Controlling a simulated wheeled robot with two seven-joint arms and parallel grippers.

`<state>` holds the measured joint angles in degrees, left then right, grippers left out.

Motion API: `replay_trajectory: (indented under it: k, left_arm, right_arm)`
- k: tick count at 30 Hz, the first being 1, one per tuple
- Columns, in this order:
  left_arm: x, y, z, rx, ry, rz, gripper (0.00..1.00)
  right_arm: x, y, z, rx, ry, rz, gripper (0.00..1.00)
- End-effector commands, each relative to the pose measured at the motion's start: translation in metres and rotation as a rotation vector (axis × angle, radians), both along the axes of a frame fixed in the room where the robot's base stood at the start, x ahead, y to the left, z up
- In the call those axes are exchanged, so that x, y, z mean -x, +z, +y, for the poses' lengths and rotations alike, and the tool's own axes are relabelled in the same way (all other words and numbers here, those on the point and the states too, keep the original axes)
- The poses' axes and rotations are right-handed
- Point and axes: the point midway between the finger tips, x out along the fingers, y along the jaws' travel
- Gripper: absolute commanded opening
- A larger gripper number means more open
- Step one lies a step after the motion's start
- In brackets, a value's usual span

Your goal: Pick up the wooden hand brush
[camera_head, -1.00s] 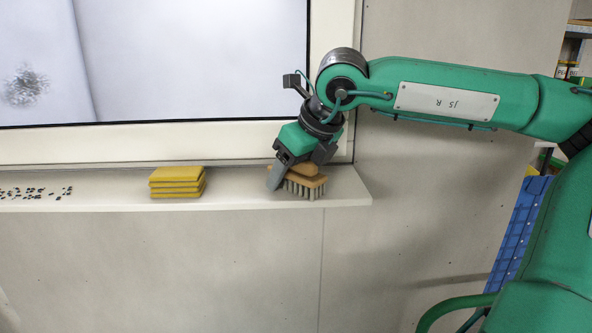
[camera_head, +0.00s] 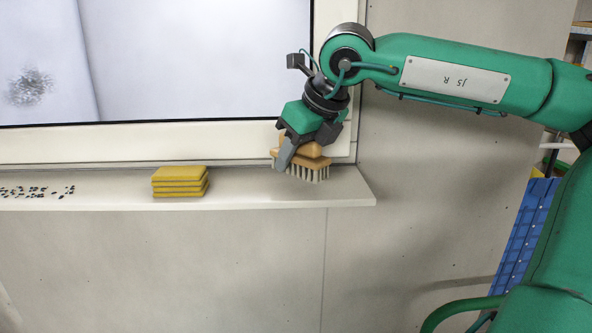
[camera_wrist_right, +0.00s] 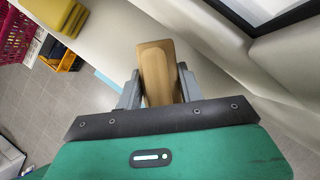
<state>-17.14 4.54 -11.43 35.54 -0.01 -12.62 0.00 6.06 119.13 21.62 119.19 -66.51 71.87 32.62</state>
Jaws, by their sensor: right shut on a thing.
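The wooden hand brush (camera_head: 314,163) has a light wooden body with grey bristles pointing down. It is over the right end of the window sill (camera_head: 250,187), bristles just above or touching it; I cannot tell which. My right gripper (camera_head: 300,152) is shut on the brush from above, with one grey finger showing on its near left side. In the right wrist view the brush (camera_wrist_right: 158,72) sits between the two grey fingers (camera_wrist_right: 157,88). My left gripper is not in view.
A stack of yellow cloths or sponges (camera_head: 180,181) lies on the sill to the left. Small dark bits (camera_head: 38,191) are scattered at the far left. The window frame (camera_head: 150,145) stands right behind the sill. Blue bins (camera_head: 524,235) are at the right.

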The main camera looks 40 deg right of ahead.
Motion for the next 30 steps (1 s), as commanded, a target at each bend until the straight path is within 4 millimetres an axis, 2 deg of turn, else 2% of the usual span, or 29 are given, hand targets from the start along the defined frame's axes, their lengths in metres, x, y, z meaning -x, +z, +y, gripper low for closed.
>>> replay_trajectory:
  k: [7, 15, 21, 30]
  left_arm:
    - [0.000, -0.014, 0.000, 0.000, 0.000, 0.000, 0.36]
    - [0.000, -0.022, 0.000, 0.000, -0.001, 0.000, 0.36]
    - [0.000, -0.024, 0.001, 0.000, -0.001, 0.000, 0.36]
    - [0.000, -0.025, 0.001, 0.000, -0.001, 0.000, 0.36]
  right_arm:
    - [-0.001, 0.059, 0.000, 0.003, -0.003, -0.005, 0.10]
    - [-0.001, 0.122, 0.000, 0.001, -0.003, -0.003, 0.10]
    - [-0.001, 0.151, -0.001, 0.001, -0.002, 0.000, 0.10]
    - [0.000, 0.168, 0.000, 0.000, 0.000, 0.000, 0.10]
